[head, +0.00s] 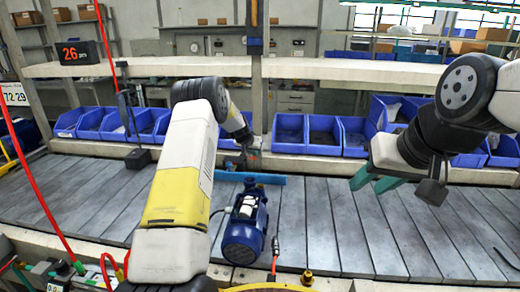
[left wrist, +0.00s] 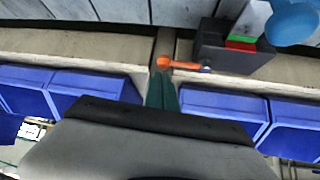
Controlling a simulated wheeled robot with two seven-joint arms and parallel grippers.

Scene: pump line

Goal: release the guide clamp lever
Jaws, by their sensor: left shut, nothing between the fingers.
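The orange clamp lever (left wrist: 180,65) lies across the beam behind the conveyor, just ahead of my left fingertips in the left wrist view. In the head view it is a small orange spot (head: 252,155) beside the left wrist. My left gripper (left wrist: 162,78) is shut and empty, its green fingers together and pointing at the lever's rounded left end. I cannot tell whether they touch it. A dark block (left wrist: 230,50) with a green and a red patch sits beside the lever's right end. My right gripper (head: 376,181) hangs open and empty above the conveyor at right.
A blue pump (head: 243,235) stands on the grey slatted conveyor (head: 350,235), in front of a light-blue rail (head: 252,179). Blue bins (head: 323,135) line the far side. A post (head: 256,90) rises behind my left gripper. The conveyor is mostly clear to the right.

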